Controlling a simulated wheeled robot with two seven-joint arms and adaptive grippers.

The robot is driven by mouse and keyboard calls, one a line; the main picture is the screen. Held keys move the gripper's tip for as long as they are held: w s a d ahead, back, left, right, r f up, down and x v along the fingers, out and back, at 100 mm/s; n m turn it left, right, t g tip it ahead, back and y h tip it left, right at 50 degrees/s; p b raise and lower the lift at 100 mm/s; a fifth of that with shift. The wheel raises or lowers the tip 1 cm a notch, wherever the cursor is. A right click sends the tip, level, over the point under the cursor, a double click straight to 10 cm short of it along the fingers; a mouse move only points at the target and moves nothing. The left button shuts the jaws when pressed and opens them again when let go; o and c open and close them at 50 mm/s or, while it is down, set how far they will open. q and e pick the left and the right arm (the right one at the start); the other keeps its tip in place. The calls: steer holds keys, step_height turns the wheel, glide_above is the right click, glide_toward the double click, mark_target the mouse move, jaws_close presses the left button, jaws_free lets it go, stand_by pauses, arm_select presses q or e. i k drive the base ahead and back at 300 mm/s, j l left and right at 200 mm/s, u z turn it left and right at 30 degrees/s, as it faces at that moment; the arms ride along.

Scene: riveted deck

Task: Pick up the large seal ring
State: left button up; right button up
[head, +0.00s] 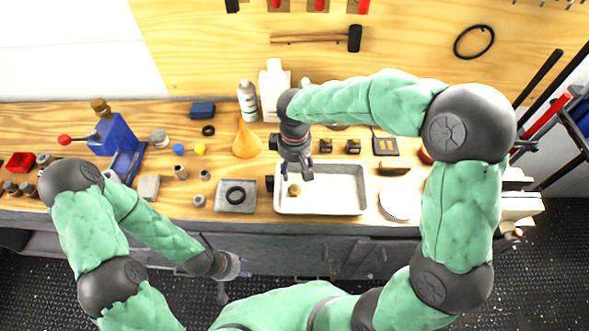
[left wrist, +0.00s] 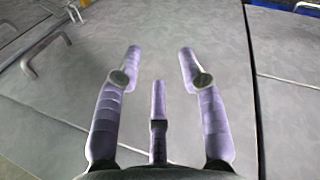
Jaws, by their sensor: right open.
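A black seal ring (head: 235,195) lies flat in a small grey tray (head: 222,207) on the workbench. A smaller black ring (head: 208,130) lies further back on the bench. My right gripper (head: 296,175) is open and empty, over the left part of the white tray, to the right of the seal ring. My left gripper (head: 222,292) is low in front of the bench, below the bench top. In the left wrist view its fingers (left wrist: 160,68) are spread and empty, facing a grey cabinet front. No ring shows in that view.
The white tray (head: 345,211) holds a small brass part (head: 294,190). An orange funnel (head: 246,140), bottles (head: 273,88) and a blue vise (head: 115,140) stand behind and left. A larger black loop (head: 474,41) hangs on the wooden wall. A white disc (head: 400,200) lies right.

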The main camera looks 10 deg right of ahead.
mark_target(230, 190)
steer(key=i+j, duration=0.1)
steer(key=j, duration=0.45)
steer(key=i+j, duration=0.1)
steer(key=j, duration=0.45)
steer(key=i+j+z, duration=0.1)
steer(key=j, duration=0.4)
